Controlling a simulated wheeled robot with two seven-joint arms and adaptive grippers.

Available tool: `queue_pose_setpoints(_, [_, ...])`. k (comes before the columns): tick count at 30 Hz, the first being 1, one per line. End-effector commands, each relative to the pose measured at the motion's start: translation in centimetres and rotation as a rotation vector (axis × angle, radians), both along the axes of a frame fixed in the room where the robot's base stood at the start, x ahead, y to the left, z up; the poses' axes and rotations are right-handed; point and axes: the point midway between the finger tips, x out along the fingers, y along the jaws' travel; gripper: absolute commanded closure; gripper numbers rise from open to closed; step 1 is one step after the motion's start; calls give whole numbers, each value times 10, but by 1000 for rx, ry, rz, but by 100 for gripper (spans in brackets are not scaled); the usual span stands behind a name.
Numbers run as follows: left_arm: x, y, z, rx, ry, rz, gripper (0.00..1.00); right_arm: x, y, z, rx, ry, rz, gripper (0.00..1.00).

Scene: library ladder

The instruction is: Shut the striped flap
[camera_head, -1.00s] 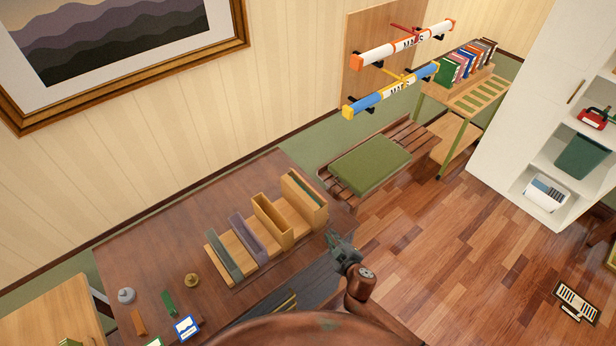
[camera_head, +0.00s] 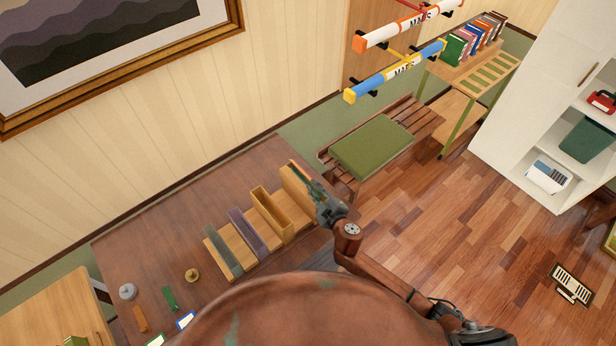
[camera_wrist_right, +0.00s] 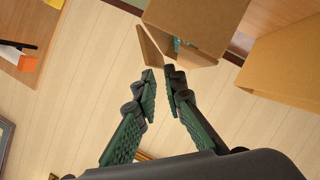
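Wooden file boxes stand in a row on the dark desk. My right gripper (camera_head: 302,180) is over the rightmost box (camera_head: 291,184) and hides part of it. In the right wrist view, the gripper's two green ribbed fingers (camera_wrist_right: 160,84) are a small gap apart, with nothing clearly held. Just beyond the fingertips is a tan box (camera_wrist_right: 196,25) with a thin tan panel (camera_wrist_right: 150,47) standing out from its open end, and something teal inside. I see no stripes on this panel, and cannot tell if the fingertips touch it. My left gripper is not in view.
An open box (camera_head: 272,213), a purple divider (camera_head: 247,234) and a grey one (camera_head: 223,251) stand left of the gripper. A bench with a green cushion (camera_head: 372,146) is beyond the desk. The floor at right is mostly clear.

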Motion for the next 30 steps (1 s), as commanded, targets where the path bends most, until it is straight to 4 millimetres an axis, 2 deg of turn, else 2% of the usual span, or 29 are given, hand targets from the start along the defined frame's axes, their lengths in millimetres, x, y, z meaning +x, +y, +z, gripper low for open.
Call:
queue_pose_setpoints(1, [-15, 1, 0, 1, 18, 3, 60, 8, 3, -1, 0, 0, 0, 90])
queue_pose_setpoints(3, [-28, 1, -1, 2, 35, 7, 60, 18, 7, -5, -1, 0, -1, 90])
queue_pose_setpoints(7, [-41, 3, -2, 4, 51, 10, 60, 34, 13, -10, 0, -1, -1, 90])
queue_pose_setpoints(11, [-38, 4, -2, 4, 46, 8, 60, 44, 16, -15, 0, 0, 0, 90])
queue_pose_setpoints(18, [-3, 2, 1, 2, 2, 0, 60, 49, 20, -16, 0, 0, 1, 90])
queue_pose_setpoints(20, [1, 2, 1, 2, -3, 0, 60, 49, 20, -16, 0, 0, 1, 90])
queue_pose_setpoints(22, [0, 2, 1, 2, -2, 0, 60, 49, 20, -16, 0, 0, 1, 90])
queue_pose_setpoints(27, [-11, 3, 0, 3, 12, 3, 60, 49, 20, -16, 0, 0, 1, 100])
queue_pose_setpoints(30, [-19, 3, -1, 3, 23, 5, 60, 49, 19, -16, 0, 0, 1, 100])
